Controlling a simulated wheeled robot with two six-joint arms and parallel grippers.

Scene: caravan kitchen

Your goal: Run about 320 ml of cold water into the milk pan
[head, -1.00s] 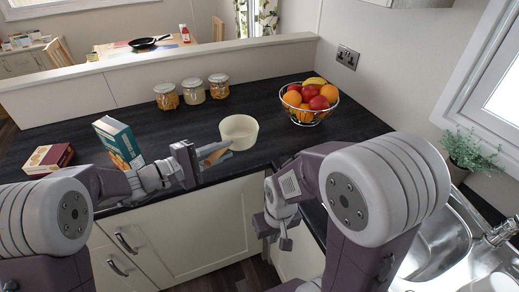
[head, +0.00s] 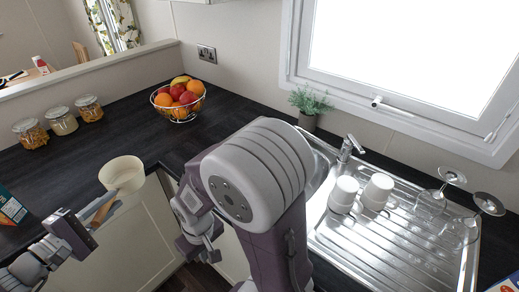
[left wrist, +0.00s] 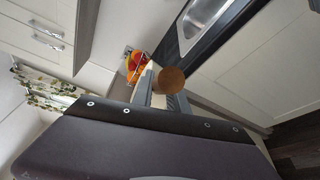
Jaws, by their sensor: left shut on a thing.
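The milk pan (head: 122,174) is a cream pan with a wooden handle (head: 104,208), at the left of the head view. My left gripper (head: 92,222) is shut on the handle and holds the pan upright near the worktop's front edge. The pan's inside bottom is not clearly seen. In the left wrist view the handle's round brown end (left wrist: 168,80) shows between the fingers. The tap (head: 347,148) stands behind the steel sink (head: 318,160), to the right of the pan; my right arm partly covers the sink. My right gripper (head: 203,248) hangs low before the cupboards, empty; its jaw opening is unclear.
Two white mugs (head: 343,195) and wine glasses (head: 430,203) stand on the drainer (head: 405,240). A potted plant (head: 308,107) is behind the sink. A wire fruit bowl (head: 178,100) and jars (head: 62,121) stand at the back. Dark worktop (head: 125,115) between them is clear.

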